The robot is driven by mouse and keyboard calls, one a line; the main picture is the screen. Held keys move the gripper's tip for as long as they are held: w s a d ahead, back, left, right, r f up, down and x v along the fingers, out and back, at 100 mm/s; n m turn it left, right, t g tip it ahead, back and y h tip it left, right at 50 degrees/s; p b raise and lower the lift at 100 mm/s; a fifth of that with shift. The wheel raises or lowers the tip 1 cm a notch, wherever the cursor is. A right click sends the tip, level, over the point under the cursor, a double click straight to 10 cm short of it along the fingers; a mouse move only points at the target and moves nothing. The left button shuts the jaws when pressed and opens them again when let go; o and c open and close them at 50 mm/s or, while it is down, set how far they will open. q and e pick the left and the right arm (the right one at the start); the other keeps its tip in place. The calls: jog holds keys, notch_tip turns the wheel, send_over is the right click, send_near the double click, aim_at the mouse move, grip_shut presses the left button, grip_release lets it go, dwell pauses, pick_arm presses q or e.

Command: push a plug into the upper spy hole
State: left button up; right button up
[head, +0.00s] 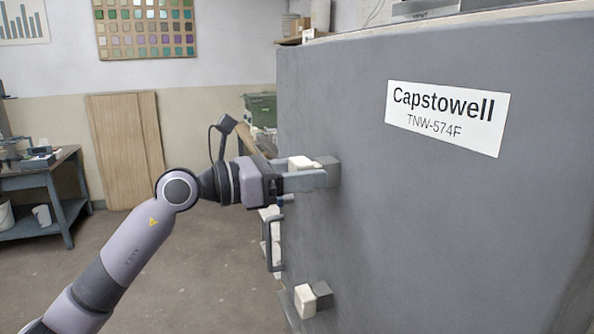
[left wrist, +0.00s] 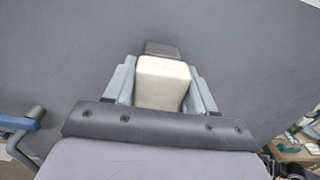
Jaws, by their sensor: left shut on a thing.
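A white plug (head: 299,162) is held between the fingers of my left gripper (head: 316,174) at the upper spy hole's grey block (head: 328,164) on the kiln door (head: 420,210). In the left wrist view the plug (left wrist: 162,82) sits between both fingers, its far end up against or in the grey block (left wrist: 162,48). How deep it sits is hidden. Lower on the door, another white plug (head: 305,300) is at a second grey block (head: 323,294). My right gripper is not in view.
A blue-grey door handle (head: 273,244) stands out just below my left gripper, with pale blocks behind it. A workbench (head: 45,180) stands at far left and wooden boards (head: 125,147) lean on the wall. The floor between is clear.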

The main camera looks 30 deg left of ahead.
pick_arm(q)
jog(key=shift+w+d+r, duration=0.1)
jog(key=shift+w, duration=0.05)
dwell(0.3)
jog(key=shift+w+d, duration=0.2)
jog(key=shift+w, duration=0.05)
jog(key=o, duration=1.4)
jog(key=shift+s+a+f+b, duration=0.25)
jog(key=shift+s+a+b, duration=0.1)
jog(key=shift+s+a, duration=0.15)
jog(key=b+v, duration=0.5)
jog(key=v, duration=0.1)
jog(key=shift+s+a+r, duration=0.15)
jog(key=shift+s, duration=0.2)
